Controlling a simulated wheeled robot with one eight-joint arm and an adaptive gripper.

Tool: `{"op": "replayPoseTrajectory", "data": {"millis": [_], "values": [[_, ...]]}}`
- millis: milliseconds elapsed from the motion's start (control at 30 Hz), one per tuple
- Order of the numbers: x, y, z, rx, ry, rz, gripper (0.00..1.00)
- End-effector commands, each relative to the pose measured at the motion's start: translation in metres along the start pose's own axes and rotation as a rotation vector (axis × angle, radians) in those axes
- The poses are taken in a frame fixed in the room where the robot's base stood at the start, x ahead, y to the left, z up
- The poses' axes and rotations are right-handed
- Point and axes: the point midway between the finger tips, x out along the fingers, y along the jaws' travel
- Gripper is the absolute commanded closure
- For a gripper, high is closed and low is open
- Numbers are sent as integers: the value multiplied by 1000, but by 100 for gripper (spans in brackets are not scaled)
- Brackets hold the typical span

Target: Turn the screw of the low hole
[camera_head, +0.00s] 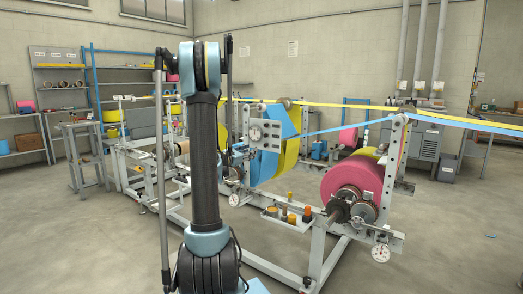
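My arm rises through the left middle of the head view and hides part of the machine behind it. My gripper does not show. A metal plate with several round holes (265,134) stands upright on the machine frame, in front of the blue and yellow cloth. A tall perforated metal upright (393,158) stands at the right, beside the pink roll. The screw and the low hole are too small to make out, and I cannot tell which plate carries them.
A pink roll (345,182) sits on a shaft at the right. Dial gauges hang low on the frame, one at the right (380,253). A small tray (287,222) holds several orange and yellow knobs. Yellow and blue bands cross overhead.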

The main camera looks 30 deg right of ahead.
Motion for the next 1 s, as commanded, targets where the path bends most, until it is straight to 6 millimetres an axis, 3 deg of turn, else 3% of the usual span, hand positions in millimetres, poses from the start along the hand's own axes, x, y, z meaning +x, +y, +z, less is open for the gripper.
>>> {"op": "replayPoseTrajectory", "data": {"millis": [600,800,1000], "values": [[105,0,0,1,0,-1,62],[121,-1,0,1,0,-1,62],[125,0,0,1,0,0,62]]}}
